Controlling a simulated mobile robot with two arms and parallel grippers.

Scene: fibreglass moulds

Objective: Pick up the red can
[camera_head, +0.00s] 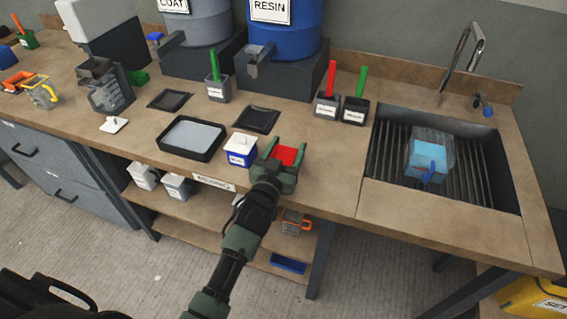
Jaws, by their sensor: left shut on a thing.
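The red can (287,154) is at the front of the workbench, between the fingers of my left gripper (281,163). Only its red top shows; its sides are hidden by the green fingers. My left gripper is shut on it. I cannot tell whether the can touches the bench top or is lifted. My right gripper is not in view.
A blue and white labelled container (240,150) stands just left of my left gripper. A dark tray (191,138) is further left. Behind are the blue resin drum (291,35) and tool holders (327,105). A sink (385,140) lies to the right.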

